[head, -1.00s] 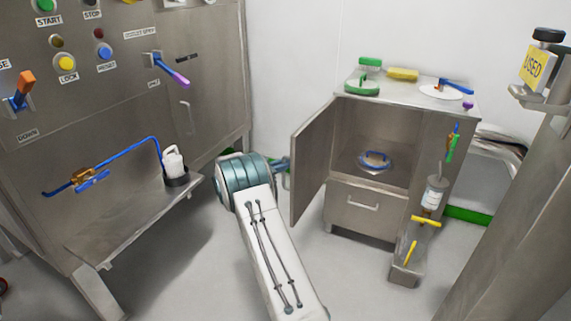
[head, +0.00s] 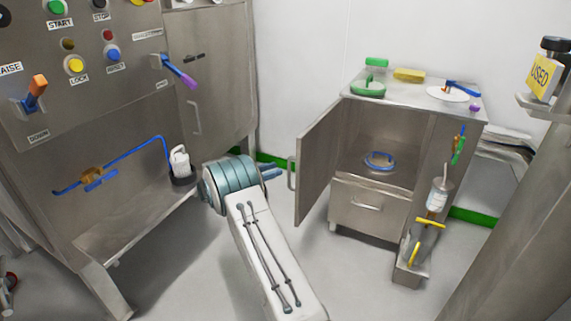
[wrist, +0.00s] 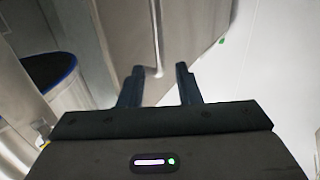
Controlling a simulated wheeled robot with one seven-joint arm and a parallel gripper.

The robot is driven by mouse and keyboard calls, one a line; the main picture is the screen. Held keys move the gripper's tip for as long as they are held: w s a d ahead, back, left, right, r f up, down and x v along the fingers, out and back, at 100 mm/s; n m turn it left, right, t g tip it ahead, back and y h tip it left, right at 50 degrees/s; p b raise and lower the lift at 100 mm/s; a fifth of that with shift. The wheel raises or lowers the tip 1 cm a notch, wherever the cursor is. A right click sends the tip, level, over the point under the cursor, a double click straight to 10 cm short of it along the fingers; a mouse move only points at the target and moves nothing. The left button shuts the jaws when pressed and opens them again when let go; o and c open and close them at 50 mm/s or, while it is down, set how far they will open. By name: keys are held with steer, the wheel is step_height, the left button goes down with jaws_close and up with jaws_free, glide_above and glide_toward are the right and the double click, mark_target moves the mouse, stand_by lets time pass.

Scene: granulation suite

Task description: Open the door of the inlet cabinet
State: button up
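The low steel cabinet at right in the head view is likely the inlet cabinet; I read no label for it. Its door (head: 320,165) stands swung wide open to the left, baring the inside and a blue-rimmed round piece (head: 380,161). A vertical bar handle (head: 291,173) sits on the door's outer face. My gripper (head: 279,173) is just left of this handle, apart from it. In the wrist view my gripper (wrist: 158,82) is open and empty, its two fingers apart, with a bar handle (wrist: 155,45) on a grey panel ahead of them.
A large steel machine (head: 100,130) with buttons, levers and a low shelf fills the left. Bottles, a yellow-handled valve (head: 427,222) and pipes line the cabinet's right side. Floor in front of the cabinet is clear.

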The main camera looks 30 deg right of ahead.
steer(key=a+p, duration=0.1)
steer(key=a, duration=0.5)
steer(key=shift+s+a, duration=0.15)
steer(key=shift+a, duration=0.2)
